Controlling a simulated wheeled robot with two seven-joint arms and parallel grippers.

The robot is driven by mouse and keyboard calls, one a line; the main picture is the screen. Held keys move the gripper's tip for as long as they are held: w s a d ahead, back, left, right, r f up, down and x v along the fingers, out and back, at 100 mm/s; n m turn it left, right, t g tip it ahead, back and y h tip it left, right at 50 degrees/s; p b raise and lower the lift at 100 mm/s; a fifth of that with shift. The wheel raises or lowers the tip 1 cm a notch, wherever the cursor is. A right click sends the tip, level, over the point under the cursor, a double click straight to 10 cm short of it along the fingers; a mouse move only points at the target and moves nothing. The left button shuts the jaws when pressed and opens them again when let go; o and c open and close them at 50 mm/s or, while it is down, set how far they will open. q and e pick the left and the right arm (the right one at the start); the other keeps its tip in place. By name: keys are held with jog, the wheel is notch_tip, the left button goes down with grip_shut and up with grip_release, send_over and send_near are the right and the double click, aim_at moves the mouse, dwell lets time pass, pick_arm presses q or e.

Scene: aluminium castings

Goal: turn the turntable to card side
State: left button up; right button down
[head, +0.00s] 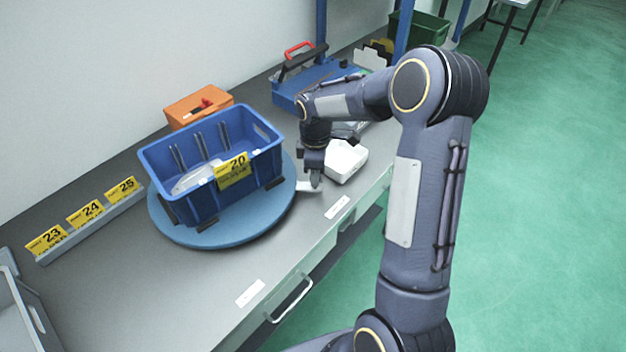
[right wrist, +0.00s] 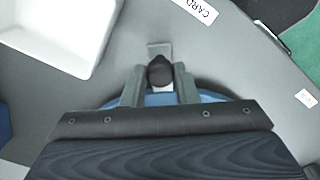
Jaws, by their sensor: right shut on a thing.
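The turntable (head: 216,236) is a round blue disc on the grey bench, and its edge also shows in the right wrist view (right wrist: 215,97). A blue crate (head: 195,207) stands on it, with a yellow card "20" (head: 232,171) on the side facing the bench's front edge and right. My right gripper (head: 313,183) is at the disc's right rim. In the right wrist view, its fingers (right wrist: 160,86) are shut on a dark knob (right wrist: 160,70) on a grey tab (right wrist: 158,48) at the rim. My left gripper is out of view.
A white label reading "CARD" (right wrist: 197,9) lies on the bench near the tab. A white box (head: 346,161) stands close behind my gripper. An orange box (head: 199,106) is behind the crate. A rail with cards 23, 24 and 25 (head: 90,222) lies left.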

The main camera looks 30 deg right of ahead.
jog(key=shift+w+d+n+p, duration=0.15)
jog(key=shift+w+d+n, duration=0.15)
jog(key=shift+w, duration=0.3)
jog(key=shift+w+d+n+p, duration=0.1)
jog(key=shift+w+d+n, duration=0.25)
jog(key=shift+w, duration=0.2)
jog(key=shift+w+d+n+p, duration=0.15)
jog(key=shift+w+d+n, duration=0.15)
jog(key=shift+w, duration=0.3)
jog(key=shift+w+r, duration=0.1)
jog(key=shift+w+d, duration=0.1)
jog(key=shift+d, duration=0.05)
jog(key=c, duration=1.1)
grip_release()
jog(key=shift+w, duration=0.1)
jog(key=shift+c, duration=0.2)
notch_tip(320, 180, up, 8)
jog(key=shift+b, duration=0.45)
